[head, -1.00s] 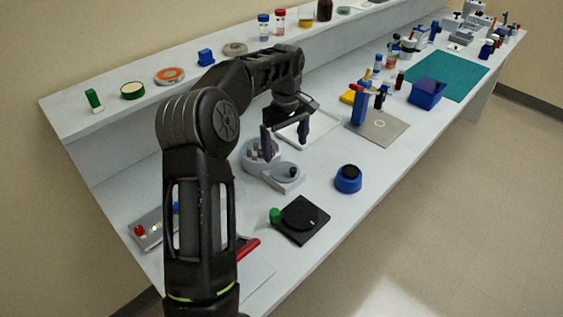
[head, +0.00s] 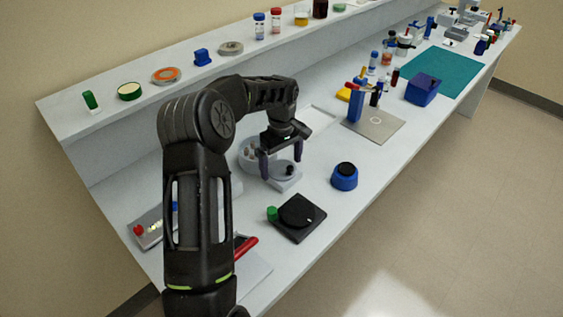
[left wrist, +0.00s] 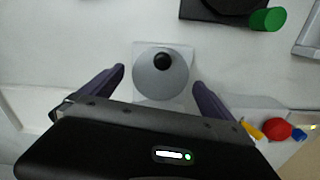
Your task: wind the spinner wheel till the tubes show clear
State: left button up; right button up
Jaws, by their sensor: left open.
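The spinner is a light grey device on the bench, with a round wheel (head: 285,178) bearing a black knob (head: 289,170) and a round tub (head: 246,164) behind it. Tan tube tops (head: 251,152) show in the tub, partly behind my arm; whether their contents are clear cannot be told. My left gripper (head: 281,165) is open and points down over the wheel. In the left wrist view the grey wheel (left wrist: 150,88) and its knob (left wrist: 162,62) lie between the open fingers, apart from both. My right gripper is not in view.
A black plate device with a round top (head: 298,213) and green knob (head: 272,213) stands in front. A blue round pot (head: 344,177) is to the right. A blue stand on a grey plate (head: 383,126) is farther back. A raised shelf (head: 145,110) holds several small items.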

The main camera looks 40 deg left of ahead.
pick_arm(q)
jog(key=shift+c, duration=0.2)
jog(key=c, duration=1.3)
jog(key=shift+m+b, duration=0.4)
jog(key=shift+m, duration=0.9)
jog(key=shift+w+m, duration=0.1)
jog(key=shift+m, duration=1.7)
jog(key=o, duration=1.3)
